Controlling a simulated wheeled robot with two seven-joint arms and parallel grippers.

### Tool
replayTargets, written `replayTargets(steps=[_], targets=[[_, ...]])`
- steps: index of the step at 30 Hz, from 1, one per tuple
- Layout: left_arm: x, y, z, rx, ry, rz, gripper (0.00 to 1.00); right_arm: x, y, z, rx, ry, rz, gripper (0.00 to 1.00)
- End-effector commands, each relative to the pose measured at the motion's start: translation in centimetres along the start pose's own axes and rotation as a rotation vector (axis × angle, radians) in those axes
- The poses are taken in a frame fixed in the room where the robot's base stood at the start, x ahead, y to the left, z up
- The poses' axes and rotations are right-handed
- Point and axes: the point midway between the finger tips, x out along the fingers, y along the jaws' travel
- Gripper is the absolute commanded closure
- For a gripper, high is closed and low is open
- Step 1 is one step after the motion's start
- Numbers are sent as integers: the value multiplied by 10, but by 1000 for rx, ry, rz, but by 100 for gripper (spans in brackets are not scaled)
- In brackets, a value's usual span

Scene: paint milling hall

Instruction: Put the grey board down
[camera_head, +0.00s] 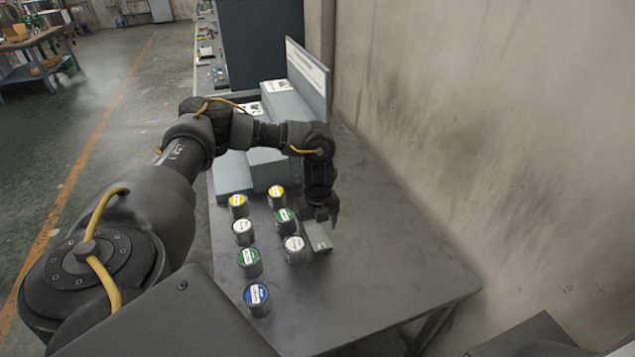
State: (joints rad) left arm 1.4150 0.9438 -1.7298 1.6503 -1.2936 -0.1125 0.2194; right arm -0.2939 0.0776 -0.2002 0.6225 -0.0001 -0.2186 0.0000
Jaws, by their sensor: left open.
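The grey board (318,236) is a small flat grey piece on the dark table, right of the jars. It appears to lie on the table top, and its upper end is partly hidden by my left gripper. My left gripper (327,219) points down right at that end of the board, with its jaws open. I cannot tell whether a finger touches the board. My right gripper is not in view.
Several small jars with yellow, white, green and blue lids, one a blue-lidded jar (257,299), stand left of the board. Grey stepped blocks (283,107) and an upright panel (307,78) stand behind. The dark table (400,285) is clear at front right, beside a wall (480,120).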

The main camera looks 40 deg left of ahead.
Motion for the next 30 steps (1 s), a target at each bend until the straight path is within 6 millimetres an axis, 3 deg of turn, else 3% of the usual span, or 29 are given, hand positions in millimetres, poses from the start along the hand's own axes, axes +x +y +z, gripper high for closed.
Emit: replayTargets(steps=[1,6,15,27,30], targets=[[4,1,-2,0,0,5,25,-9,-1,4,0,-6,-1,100],[26,1,-2,-1,0,2,25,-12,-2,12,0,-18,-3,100],[31,0,-1,0,-1,0,26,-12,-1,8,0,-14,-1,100],[31,0,-1,-1,-1,-1,77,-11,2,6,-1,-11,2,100],[31,0,-1,-1,-1,0,77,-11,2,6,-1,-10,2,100]])
